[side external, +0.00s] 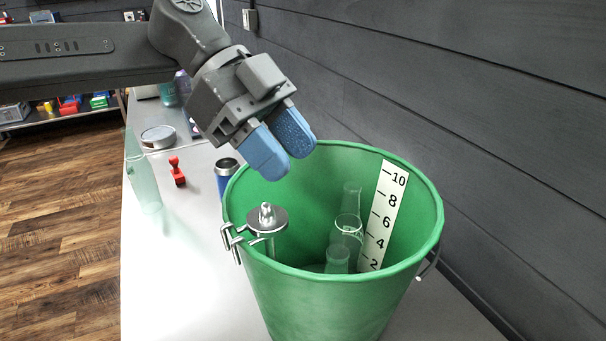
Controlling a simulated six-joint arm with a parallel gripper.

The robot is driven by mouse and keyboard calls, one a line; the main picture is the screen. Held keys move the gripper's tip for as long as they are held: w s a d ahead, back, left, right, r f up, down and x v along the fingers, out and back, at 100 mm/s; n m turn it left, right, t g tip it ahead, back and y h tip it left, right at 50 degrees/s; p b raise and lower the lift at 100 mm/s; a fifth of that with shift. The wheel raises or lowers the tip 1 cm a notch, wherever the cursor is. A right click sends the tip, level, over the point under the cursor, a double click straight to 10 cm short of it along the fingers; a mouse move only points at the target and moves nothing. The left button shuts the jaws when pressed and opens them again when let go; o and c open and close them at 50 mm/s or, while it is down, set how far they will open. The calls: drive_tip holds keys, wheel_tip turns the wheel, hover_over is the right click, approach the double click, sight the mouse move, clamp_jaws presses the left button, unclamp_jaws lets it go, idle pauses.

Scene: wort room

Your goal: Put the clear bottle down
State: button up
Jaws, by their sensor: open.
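Clear glassware (347,232) is inside the green bucket (300,282), near the white number scale; I cannot tell whether it is one bottle or several pieces. A pale green see-through bottle (145,182) stands on the table near its left edge. I cannot tell which of these is the clear bottle. My gripper (278,143) has blue fingertips and is open, with nothing seen between them. It is tilted above the bucket's left rear rim, apart from the glassware and the green bottle.
A metal-capped fitting (267,219) is clipped at the bucket's left rim. A blue cup with a steel top (226,175), a red stamp (177,171) and a round tin (158,136) stand on the table (185,270). The table's front left is clear. A dark wall (480,90) runs along the right.

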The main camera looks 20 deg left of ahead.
drive_tip(key=shift+a+r, duration=0.15)
drive_tip(key=shift+a, duration=0.05)
drive_tip(key=shift+a, duration=0.1)
drive_tip(key=s+a+f+n+t+y, duration=0.2)
drive_tip(key=s+a+f+n+y, duration=0.1)
drive_tip(key=a, duration=0.7)
drive_tip(key=s+a+f+n+t+y, duration=0.3)
drive_tip(key=s+a+f+n, duration=0.3)
drive_tip(key=a+n, duration=0.4)
drive_tip(key=s+a+f+n+t+y, duration=0.2)
drive_tip(key=s+a+n, duration=0.4)
drive_tip(key=a, duration=0.4)
wheel_tip(320, 180, down, 2)
drive_tip(key=shift+s+a+f+n+y, duration=0.15)
drive_tip(key=shift+s+n+y, duration=0.2)
drive_tip(key=shift+n+y, duration=0.25)
